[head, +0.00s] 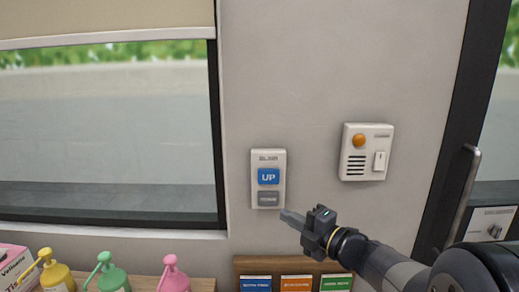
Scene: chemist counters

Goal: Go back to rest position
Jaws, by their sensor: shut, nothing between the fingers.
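My gripper (288,215) is at the end of my arm, which reaches in from the lower right. Its fingers are shut with nothing between them. The tips point left, just below and to the right of a white wall panel (283,155) with a blue UP button (268,176) and a grey button (268,198) under it. In this single view I cannot tell for sure how near the tips are to the panel. The arm covers part of the wall below.
A white intercom box (366,152) with an orange light is on the wall to the right. A window with a raised blind (105,18) is at left. Several pump bottles (113,275) and a wooden holder with coloured cards (297,282) stand below. A door handle (462,195) is at right.

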